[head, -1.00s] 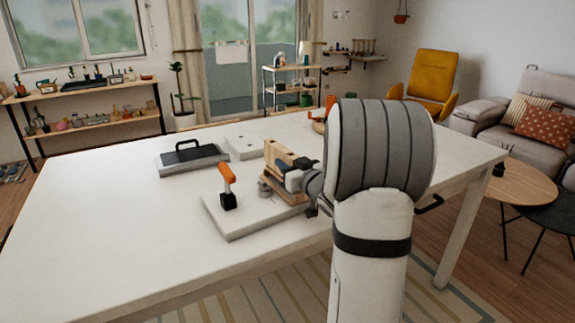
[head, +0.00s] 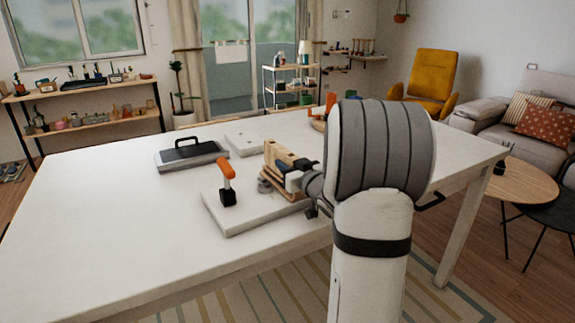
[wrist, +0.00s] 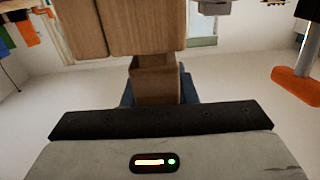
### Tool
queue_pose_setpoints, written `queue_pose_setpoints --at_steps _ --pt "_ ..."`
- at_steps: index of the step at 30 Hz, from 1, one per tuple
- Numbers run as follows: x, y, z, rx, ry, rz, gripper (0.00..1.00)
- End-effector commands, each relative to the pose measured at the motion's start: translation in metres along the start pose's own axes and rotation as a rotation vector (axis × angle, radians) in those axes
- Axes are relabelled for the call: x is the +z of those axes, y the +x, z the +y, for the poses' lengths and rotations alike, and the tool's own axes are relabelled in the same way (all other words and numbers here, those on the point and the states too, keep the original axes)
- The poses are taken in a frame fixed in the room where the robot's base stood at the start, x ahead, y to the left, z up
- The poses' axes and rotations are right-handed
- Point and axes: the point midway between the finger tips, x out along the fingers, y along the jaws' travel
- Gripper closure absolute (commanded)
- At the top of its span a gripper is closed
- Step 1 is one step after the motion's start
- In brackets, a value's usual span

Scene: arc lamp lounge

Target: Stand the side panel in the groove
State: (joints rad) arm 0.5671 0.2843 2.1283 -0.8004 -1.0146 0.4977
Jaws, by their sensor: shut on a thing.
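The side panel (head: 280,158) is a light wooden piece held over the right part of a pale base board (head: 235,222). In the wrist view, wood (wrist: 130,25) fills the top middle, and a narrower wooden part (wrist: 155,82) sits between the fingers. My gripper (head: 291,176) is shut on the wood; its dark fingers (wrist: 156,92) also show in the wrist view. A wooden strip (head: 291,199) lies low under the gripper on the board. The groove is hidden, and I cannot tell whether the panel touches it.
Behind are a dark plate with a handle (head: 190,157) and a pale block (head: 243,147). The left tabletop (head: 110,225) is clear.

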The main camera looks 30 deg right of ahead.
Motion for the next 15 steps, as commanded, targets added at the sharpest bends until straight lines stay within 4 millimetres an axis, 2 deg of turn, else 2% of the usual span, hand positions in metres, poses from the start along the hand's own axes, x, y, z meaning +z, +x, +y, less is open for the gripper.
queue_pose_setpoints --at_steps 14,15 --pt "0.012 0.000 0.000 0.000 0.000 0.002 1.00" --pt "0.011 0.000 0.000 0.000 -0.001 0.002 0.71"
